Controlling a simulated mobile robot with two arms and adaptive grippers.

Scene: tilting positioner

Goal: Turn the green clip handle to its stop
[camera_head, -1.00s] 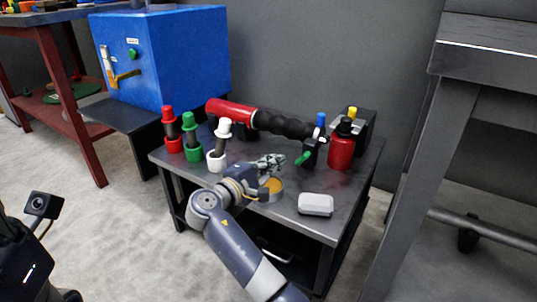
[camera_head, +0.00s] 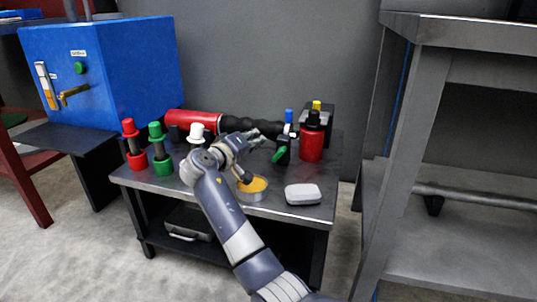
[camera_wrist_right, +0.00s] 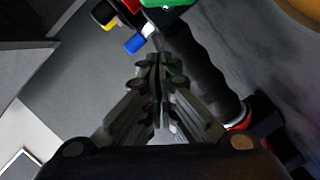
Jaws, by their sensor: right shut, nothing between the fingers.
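The green clip handle (camera_head: 279,155) is a short green lever tilted at the front of a small black block (camera_head: 284,145) on the grey table. Green also shows at the top edge of the right wrist view (camera_wrist_right: 162,4), cut off there. My right gripper (camera_head: 258,139) is just left of the handle, above the table, with a gap between them. In the wrist view its fingers (camera_wrist_right: 160,80) are shut and empty, beside a black ribbed grip (camera_wrist_right: 195,85). My left gripper is not in view.
A red cylinder (camera_head: 185,120) with the black grip lies behind my gripper. A red bottle (camera_head: 311,143) stands close right of the handle. A yellow-topped tin (camera_head: 252,188) and a pale box (camera_head: 303,194) are in front. Red and green (camera_head: 161,153) posts stand left.

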